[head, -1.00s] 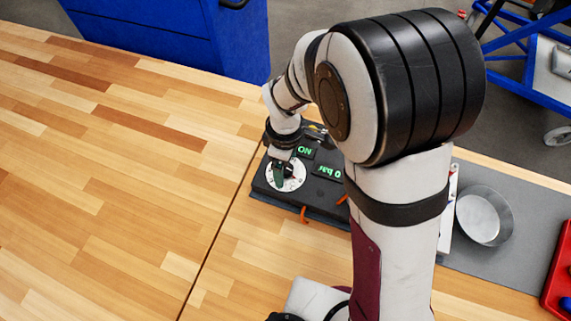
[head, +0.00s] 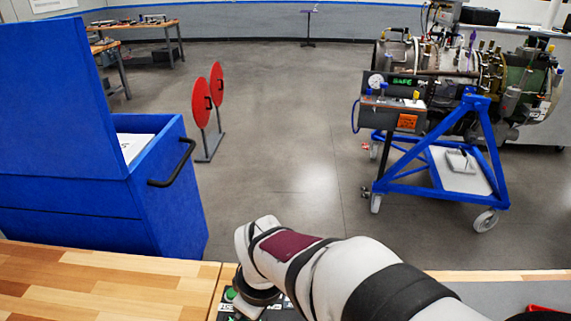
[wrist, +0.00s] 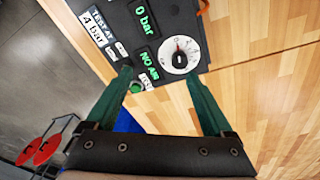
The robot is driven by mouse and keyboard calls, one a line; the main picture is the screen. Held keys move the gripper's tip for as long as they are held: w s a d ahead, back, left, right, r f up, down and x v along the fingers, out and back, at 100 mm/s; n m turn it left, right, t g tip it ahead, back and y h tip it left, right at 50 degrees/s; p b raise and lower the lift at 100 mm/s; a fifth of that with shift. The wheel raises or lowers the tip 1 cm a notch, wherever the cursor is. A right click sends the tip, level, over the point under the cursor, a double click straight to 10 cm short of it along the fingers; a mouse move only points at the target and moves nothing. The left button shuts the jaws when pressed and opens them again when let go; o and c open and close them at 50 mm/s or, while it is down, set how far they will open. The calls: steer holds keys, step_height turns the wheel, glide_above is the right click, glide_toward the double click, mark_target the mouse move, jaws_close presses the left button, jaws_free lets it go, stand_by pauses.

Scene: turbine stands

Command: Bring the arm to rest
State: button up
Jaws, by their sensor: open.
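My gripper (wrist: 158,73) is open and empty in the wrist view, its two green fingers spread apart. Its fingertips show in front of a black test box (wrist: 177,20), with no object between them. The box carries a white dial with a black knob (wrist: 180,58), a green button (wrist: 136,87) and green displays reading "0 bar" and "NO AIR". A label reads "TEST AT 4 bar". In the head view my arm bends down at the bench edge; the gripper itself is out of sight there.
The wooden bench (head: 110,285) is clear at left. A blue cabinet (head: 165,225) with a black handle stands beyond it.

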steer(key=s+d+r+m+t, duration=0.3)
steer(key=d+r+m, duration=0.3)
steer(key=d+m, duration=0.15)
steer(key=s+d+r+m+t, duration=0.3)
steer(key=d+r+m, duration=0.3)
steer(key=m, duration=0.3)
steer(key=s+f+m+g, duration=0.1)
steer(key=s+f+g, duration=0.6)
steer(key=s, duration=0.3)
steer(key=shift+f+g+y, duration=0.3)
steer(key=shift+f, duration=0.15)
